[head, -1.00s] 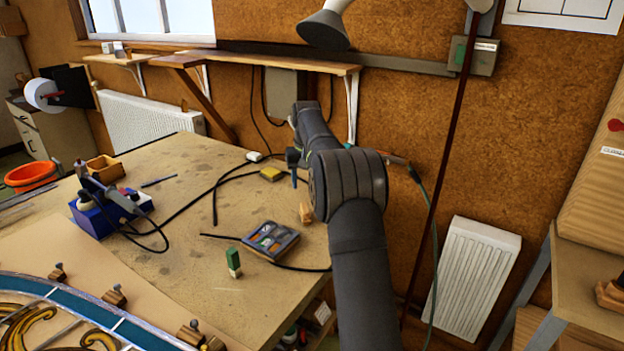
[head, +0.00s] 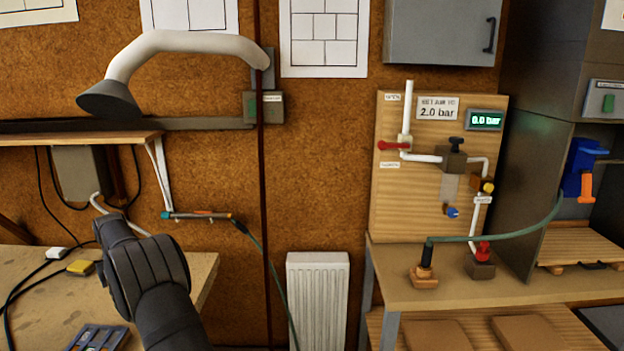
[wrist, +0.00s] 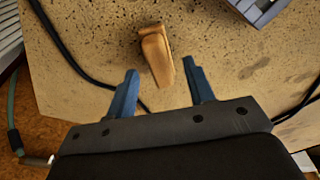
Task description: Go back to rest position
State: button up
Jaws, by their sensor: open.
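In the wrist view my gripper (wrist: 162,88) is open, its two blue fingers apart with nothing between them. It is over the corner of the speckled workbench (wrist: 100,30). A small wooden block (wrist: 157,54) lies on the bench just beyond the fingertips, pointing toward the gap. In the head view my dark arm rises at the lower left in front of the bench (head: 40,300), and the gripper itself is hidden behind it.
A black cable (wrist: 62,45) runs across the bench. A grey tray (head: 98,338) and a yellow sponge-like block (head: 80,267) lie on it. A soldering-iron-like tool (head: 195,215) hangs by the wall. A side table (head: 480,290) with a pipe board (head: 400,215) stands right.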

jog(key=shift+r, duration=0.55)
